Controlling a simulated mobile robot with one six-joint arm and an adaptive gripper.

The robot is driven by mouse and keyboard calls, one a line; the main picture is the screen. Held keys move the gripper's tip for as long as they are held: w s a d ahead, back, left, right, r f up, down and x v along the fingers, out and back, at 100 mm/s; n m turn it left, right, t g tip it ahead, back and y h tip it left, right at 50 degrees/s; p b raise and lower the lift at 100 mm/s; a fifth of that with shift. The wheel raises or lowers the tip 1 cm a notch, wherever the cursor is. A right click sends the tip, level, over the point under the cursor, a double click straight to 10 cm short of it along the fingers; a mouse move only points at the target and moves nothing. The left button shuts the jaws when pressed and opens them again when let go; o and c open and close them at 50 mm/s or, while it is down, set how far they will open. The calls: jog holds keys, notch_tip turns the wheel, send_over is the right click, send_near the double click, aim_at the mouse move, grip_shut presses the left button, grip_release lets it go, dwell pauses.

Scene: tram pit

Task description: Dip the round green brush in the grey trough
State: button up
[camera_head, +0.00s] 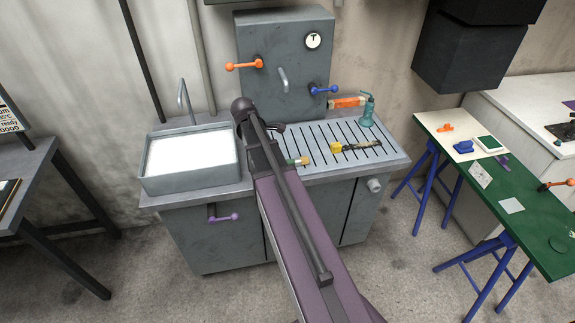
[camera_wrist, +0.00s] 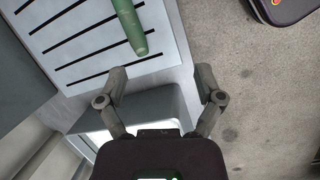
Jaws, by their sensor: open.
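A green cylindrical handle (camera_wrist: 130,24) lies on the slotted drain board (camera_wrist: 70,28) in the wrist view. Its far end is cut off by the picture edge, so no bristles show. In the head view a small green piece (camera_head: 303,161) shows on the board beside my arm, partly hidden. The grey trough (camera_head: 190,183) stands left of the board, with a bright white surface inside. My gripper (camera_wrist: 162,76) is open and empty, with the green handle's end just ahead of its fingertips. In the head view my arm hides most of the gripper.
A yellow and black tool (camera_head: 355,147), an orange block (camera_head: 346,102) and a teal bottle (camera_head: 368,112) are on the drain board. A grey cabinet (camera_head: 285,65) with levers stands behind. A green-topped table (camera_head: 525,200) is at right.

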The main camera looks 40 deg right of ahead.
aim_at(297, 159)
jog(key=w+d+n+h, duration=0.1)
jog(key=w+d+n, duration=0.1)
jog(key=d, duration=0.7)
jog(key=shift+d+n+g, duration=0.15)
jog(key=shift+n+g, duration=0.25)
jog(key=shift+n, duration=0.4)
jog(key=shift+s+f+b, duration=0.1)
jog(key=shift+f+b, duration=0.05)
jog(key=shift+b, duration=0.2)
jog(key=b+x, duration=0.3)
jog(key=shift+d+f, duration=0.1)
jog(key=shift+f, duration=0.25)
jog(key=shift+b+x, duration=2.35)
jog(key=shift+d, duration=0.1)
jog(key=shift+b+x, duration=2.35)
jog(key=shift+x, duration=0.2)
jog(key=shift+s, duration=0.15)
jog(key=shift+r, duration=0.1)
grip_shut()
